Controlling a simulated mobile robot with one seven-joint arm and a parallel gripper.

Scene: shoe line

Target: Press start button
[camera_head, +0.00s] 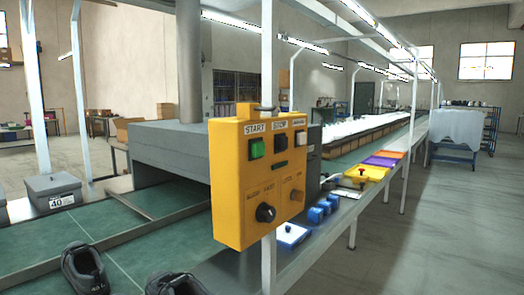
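A yellow control box (232,190) hangs on a white post in the middle of the view. Its face points toward me. The green start button (256,149) sits at its upper left, under a label reading START. A dark button (280,144) is under a STOP label, and a pale button (300,139) is at the right. My gripper is not visible in this view.
A green conveyor (120,250) with dark shoes (84,268) runs at the left, into a grey machine housing (165,150). A grey box (55,192) stands at far left. A side shelf holds blue items (316,215) and a yellow tray (365,173). The floor at right (430,230) is clear.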

